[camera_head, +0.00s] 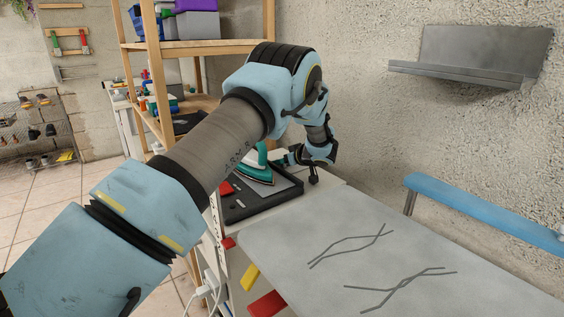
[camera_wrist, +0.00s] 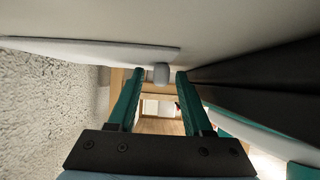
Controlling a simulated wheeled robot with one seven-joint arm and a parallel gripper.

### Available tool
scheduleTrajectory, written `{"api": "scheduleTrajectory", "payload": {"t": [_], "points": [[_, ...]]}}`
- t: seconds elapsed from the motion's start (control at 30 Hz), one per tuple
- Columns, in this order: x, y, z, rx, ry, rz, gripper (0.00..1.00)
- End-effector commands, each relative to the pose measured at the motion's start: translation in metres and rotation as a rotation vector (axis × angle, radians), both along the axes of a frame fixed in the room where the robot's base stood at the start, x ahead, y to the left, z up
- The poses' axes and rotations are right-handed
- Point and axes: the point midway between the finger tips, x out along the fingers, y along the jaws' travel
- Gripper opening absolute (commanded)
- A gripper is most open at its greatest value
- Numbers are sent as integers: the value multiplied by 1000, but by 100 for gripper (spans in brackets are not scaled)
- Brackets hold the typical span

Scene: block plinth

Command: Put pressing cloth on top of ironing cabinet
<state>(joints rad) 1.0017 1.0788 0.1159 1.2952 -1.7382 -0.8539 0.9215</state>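My gripper (camera_head: 284,160) is low over the far end of a white cabinet top (camera_head: 325,182), seemingly the ironing cabinet, partly behind my arm. In the wrist view my gripper (camera_wrist: 160,84) has its two teal fingers apart. A small pale grey knob-like thing (camera_wrist: 162,73) shows in the gap between the fingertips, with space on both sides; I cannot tell whether it is within their reach. A thin pale flat piece (camera_wrist: 90,49) lies along the whitish surface at upper left; I cannot tell whether it is the pressing cloth. No cloth is clearly seen in the head view.
A black tray (camera_head: 262,207) with a teal iron (camera_head: 254,174) sits on the cabinet, close beside my gripper. A wooden shelf (camera_head: 190,47) stands behind. A metal wall shelf (camera_head: 460,75) and blue rail (camera_head: 485,210) are right.

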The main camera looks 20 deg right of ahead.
Motion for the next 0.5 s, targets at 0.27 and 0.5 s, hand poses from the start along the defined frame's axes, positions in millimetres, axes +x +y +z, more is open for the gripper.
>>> {"api": "scheduleTrajectory", "payload": {"t": [0.27, 0.5], "points": [[0, 0, 3, 0, -1, -1, 50], [-30, -7, 20, -2, 1, -2, 50]]}}
